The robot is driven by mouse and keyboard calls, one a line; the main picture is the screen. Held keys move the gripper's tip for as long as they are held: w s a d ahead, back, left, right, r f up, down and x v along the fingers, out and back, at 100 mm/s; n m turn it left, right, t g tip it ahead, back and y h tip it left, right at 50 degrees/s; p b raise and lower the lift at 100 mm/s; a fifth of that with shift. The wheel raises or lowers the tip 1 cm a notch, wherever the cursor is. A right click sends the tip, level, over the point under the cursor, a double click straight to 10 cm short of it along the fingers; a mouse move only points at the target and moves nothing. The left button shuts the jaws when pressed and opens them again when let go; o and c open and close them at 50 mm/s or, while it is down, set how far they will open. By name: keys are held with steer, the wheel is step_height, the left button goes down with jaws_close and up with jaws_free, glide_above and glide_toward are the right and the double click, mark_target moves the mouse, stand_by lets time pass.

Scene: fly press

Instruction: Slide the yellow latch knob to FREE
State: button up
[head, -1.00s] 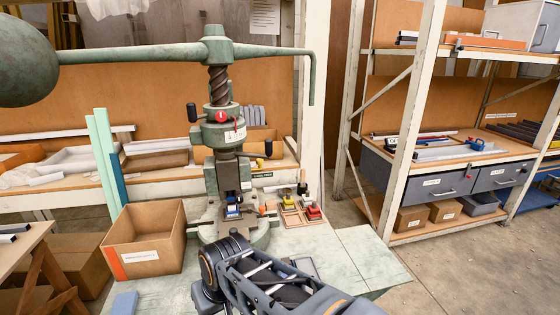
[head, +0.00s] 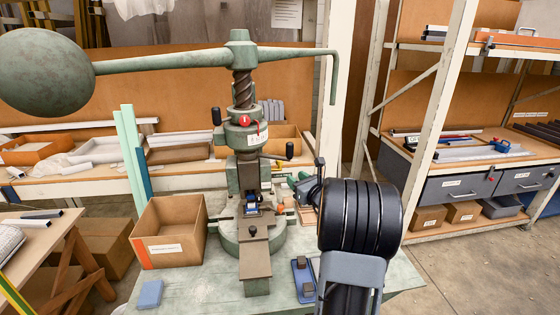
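The green fly press (head: 247,175) stands on the pale green bench, with its ball-weighted arm across the top. On its front are a red knob (head: 245,122) and a white label (head: 258,138). A short lever with a black knob (head: 289,150) sticks out on the right of the ram.
A cardboard box (head: 168,240) stands left of the press. A brown slide plate (head: 255,265) extends from the press front. A blue block (head: 150,294) lies front left. A shelf rack (head: 445,95) stands at right. My arm covers the bench's right side.

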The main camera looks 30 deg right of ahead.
mark_target(281, 163)
steer(key=shift+m+h, duration=0.3)
steer(key=shift+m, duration=0.1)
steer(key=w+p, duration=0.1)
steer(key=w, duration=0.2)
steer(key=w+d+p, duration=0.1)
steer(key=w, duration=0.3)
steer(key=w+p, duration=0.1)
steer(key=w, duration=0.3)
steer(key=shift+w+d+r+p, duration=0.1)
steer(key=shift+w+d+p, duration=0.2)
steer(key=shift+d, duration=0.1)
steer(key=shift+w, duration=0.95)
steer(key=shift+d, duration=0.1)
jaws_close()
